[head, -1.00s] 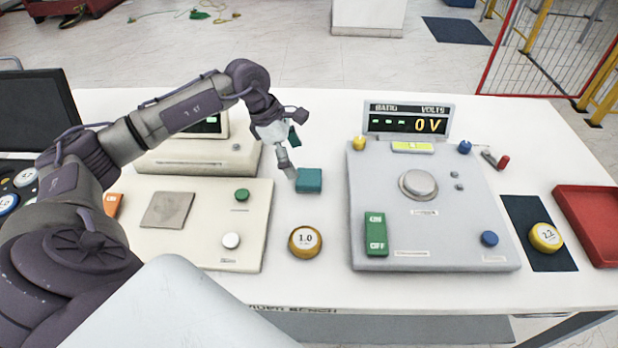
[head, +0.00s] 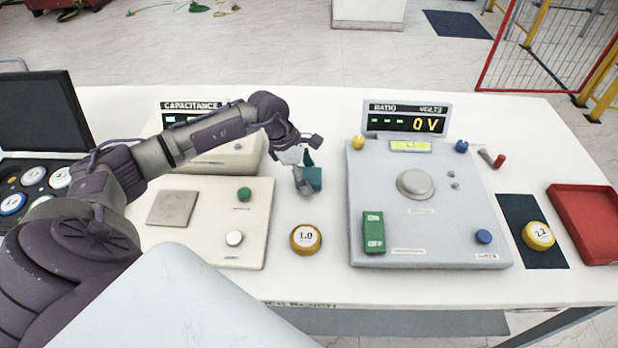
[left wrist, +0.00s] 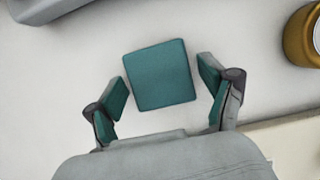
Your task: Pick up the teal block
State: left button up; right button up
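The teal block (head: 315,178) lies on the white bench between the cream unit and the grey ratio unit, partly hidden behind my left gripper (head: 305,177) in the head view. In the left wrist view the square top of the teal block (left wrist: 161,75) shows whole. My left gripper (left wrist: 164,84) is open there, with one teal-padded finger on each side of the block. Gaps show between the pads and the block. My right gripper is in neither view.
A gold 1.0 disc (head: 306,239) stands just in front of the block. The grey ratio unit (head: 430,215) is close on the right, and the cream capacitance unit (head: 205,245) on the left. A red tray (head: 588,225) lies at the far right.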

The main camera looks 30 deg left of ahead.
aim_at(318, 175)
pick_arm(q)
jog(key=c, duration=0.8)
jog(key=shift+c, duration=0.3)
jog(key=shift+r, duration=0.15)
jog(key=shift+w+r, duration=0.1)
jog(key=shift+r, duration=0.15)
jog(key=r, duration=0.1)
jog(key=r+b, duration=0.2)
jog(key=shift+w+d+r, duration=0.15)
jog(key=shift+d+r, duration=0.1)
jog(key=shift+r, duration=0.05)
jog(key=w+d+r+b, duration=0.3)
jog(key=w+d+r, duration=0.2)
jog(key=d, duration=0.4)
jog(key=shift+w+d+r, duration=0.25)
jog(key=shift+d+r, duration=0.05)
jog(key=shift+r, duration=0.55)
